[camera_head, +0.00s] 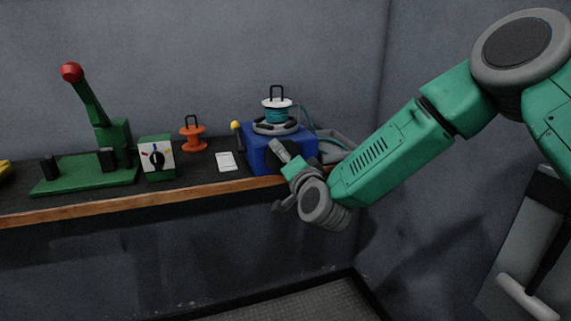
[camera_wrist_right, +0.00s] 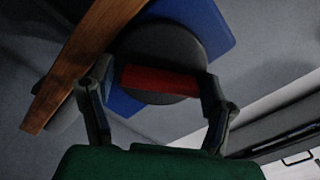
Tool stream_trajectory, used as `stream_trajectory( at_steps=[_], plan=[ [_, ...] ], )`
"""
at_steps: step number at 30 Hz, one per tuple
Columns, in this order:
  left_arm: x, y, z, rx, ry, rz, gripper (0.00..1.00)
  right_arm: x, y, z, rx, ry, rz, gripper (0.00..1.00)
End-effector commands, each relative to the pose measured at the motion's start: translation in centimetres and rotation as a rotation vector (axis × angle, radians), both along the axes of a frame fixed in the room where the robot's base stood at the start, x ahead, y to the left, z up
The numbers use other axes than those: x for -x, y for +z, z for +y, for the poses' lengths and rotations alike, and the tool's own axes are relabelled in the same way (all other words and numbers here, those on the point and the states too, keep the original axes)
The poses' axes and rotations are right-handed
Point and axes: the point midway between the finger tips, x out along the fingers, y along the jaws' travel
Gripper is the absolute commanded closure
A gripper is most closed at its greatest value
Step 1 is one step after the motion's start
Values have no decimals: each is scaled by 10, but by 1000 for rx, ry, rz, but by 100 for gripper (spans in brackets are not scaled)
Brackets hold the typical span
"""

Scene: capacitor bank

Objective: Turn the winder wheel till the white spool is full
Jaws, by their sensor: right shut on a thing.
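The winder is a blue box (camera_head: 258,152) near the right end of the bench. On its grey round base stands the white spool (camera_head: 277,102), with teal cable (camera_head: 276,116) wound around its middle and a dark loop handle on top. My right gripper (camera_head: 281,180) is at the front of the box. In the right wrist view its fingers (camera_wrist_right: 160,88) are closed around a red handle (camera_wrist_right: 160,81) on the dark grey winder wheel (camera_wrist_right: 160,48). The arm and gripper mostly hide the wheel in the head view. My left gripper is out of view.
Left of the winder are a yellow-knobbed lever (camera_head: 236,126), a white card (camera_head: 227,161), an orange spool (camera_head: 192,135), a dial box (camera_head: 157,158) and a green stand with a red-knobbed lever (camera_head: 72,73). The wooden bench edge (camera_head: 130,203) runs along the front.

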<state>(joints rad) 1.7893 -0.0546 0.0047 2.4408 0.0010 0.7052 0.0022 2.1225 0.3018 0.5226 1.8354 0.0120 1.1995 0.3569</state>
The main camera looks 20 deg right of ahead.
Motion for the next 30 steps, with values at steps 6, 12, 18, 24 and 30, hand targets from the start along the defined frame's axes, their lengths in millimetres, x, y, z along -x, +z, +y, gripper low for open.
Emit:
stream_trajectory(
  at_steps=[6, 12, 18, 24, 30],
  plan=[
    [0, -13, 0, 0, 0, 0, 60, 0, -4, -2, -205, -4, 9, 56],
    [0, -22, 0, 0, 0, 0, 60, 0, -5, -3, -372, -4, 16, 56],
    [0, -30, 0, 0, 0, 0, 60, 0, -5, -3, -500, -4, 20, 56],
    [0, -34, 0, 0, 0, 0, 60, 0, -5, -2, -580, -4, 24, 56],
    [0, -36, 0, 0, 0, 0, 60, 0, -6, -3, -614, -5, 27, 56]
  ],
)
